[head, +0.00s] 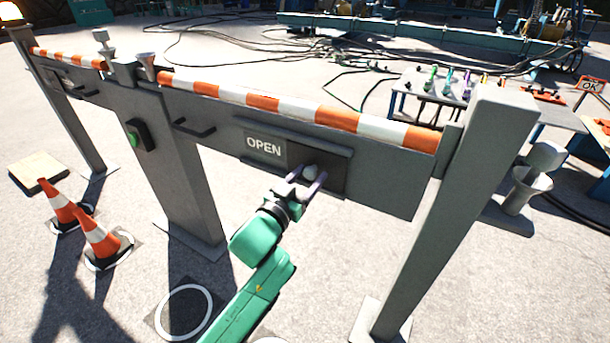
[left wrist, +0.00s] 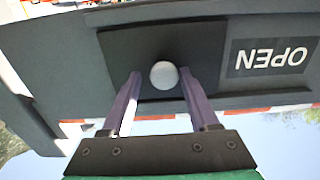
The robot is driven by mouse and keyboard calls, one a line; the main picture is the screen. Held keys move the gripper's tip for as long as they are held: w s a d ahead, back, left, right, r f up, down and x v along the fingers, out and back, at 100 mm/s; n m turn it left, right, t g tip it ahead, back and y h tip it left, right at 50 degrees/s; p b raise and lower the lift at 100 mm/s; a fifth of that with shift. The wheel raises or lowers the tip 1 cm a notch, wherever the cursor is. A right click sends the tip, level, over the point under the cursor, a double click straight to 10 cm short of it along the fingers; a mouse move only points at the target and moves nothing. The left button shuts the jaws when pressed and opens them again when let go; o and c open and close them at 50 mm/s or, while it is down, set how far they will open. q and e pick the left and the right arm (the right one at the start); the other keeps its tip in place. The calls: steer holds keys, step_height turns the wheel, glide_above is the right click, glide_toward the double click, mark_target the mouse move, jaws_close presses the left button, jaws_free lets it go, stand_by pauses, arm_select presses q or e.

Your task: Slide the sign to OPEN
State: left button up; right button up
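The sign on the barrier shows a grey plate with the word OPEN (head: 264,147) at its left part, and it also shows upside down in the left wrist view (left wrist: 273,57). Beside the word is a dark sliding cover (head: 331,178) with a pale round knob (head: 311,172). The cover (left wrist: 209,42) and the knob (left wrist: 164,75) are also in the left wrist view. My left gripper (head: 306,180) has its purple fingers apart, one on each side of the knob. A small gap shows at least on one side. My right gripper is in neither view.
The barrier has an orange and white striped top rail (head: 285,106) and a grey post (head: 440,200) at the right. Traffic cones (head: 100,238) stand on the ground at left.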

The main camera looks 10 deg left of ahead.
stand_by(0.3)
